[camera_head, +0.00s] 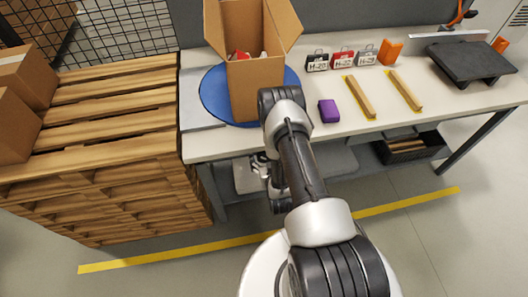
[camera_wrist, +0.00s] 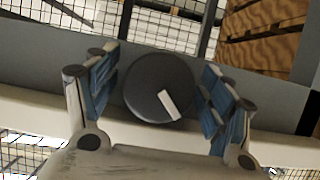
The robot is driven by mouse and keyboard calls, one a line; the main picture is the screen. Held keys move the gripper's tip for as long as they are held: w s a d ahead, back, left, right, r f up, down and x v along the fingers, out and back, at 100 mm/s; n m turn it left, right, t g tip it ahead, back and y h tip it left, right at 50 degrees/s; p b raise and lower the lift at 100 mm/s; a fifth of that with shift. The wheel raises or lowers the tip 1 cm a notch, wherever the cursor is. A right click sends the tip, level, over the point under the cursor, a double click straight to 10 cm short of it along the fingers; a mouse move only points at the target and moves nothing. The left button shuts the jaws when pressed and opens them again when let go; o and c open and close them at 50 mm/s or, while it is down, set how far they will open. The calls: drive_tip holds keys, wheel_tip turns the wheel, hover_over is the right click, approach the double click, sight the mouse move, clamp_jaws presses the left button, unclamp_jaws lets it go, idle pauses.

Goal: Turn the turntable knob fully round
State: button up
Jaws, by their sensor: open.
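The turntable knob (camera_wrist: 150,84) is a round dark grey disc with a white bar pointer, seen face-on in the wrist view. The pointer slants toward the lower right. My gripper (camera_wrist: 160,88) is open, one blue-padded finger on each side of the knob, with a gap visible to the left. The right finger is close to the knob's edge; I cannot tell if it touches. In the head view the blue round turntable (camera_head: 212,100) lies on the bench with an open cardboard box (camera_head: 256,90) on it. My gripper (camera_head: 258,170) is low at the bench front there, and the knob is hidden.
The white bench (camera_head: 430,100) carries a purple block (camera_head: 329,111), two wooden strips (camera_head: 360,97), several labelled padlock-shaped items (camera_head: 343,58), an orange item (camera_head: 390,52) and a black plate (camera_head: 470,62). A wooden pallet stack (camera_head: 110,130) stands left. A dark bin (camera_head: 408,147) sits under the bench.

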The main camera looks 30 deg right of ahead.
drive_tip(key=shift+s, duration=0.1)
drive_tip(key=shift+c, duration=0.3)
drive_tip(key=c, duration=1)
drive_tip(key=shift+n+h, duration=0.6)
drive_tip(key=shift+n, duration=0.4)
drive_tip(key=o, duration=1.1)
drive_tip(key=shift+c, duration=0.2)
drive_tip(key=v, duration=0.7)
drive_tip(key=shift+r, duration=0.25)
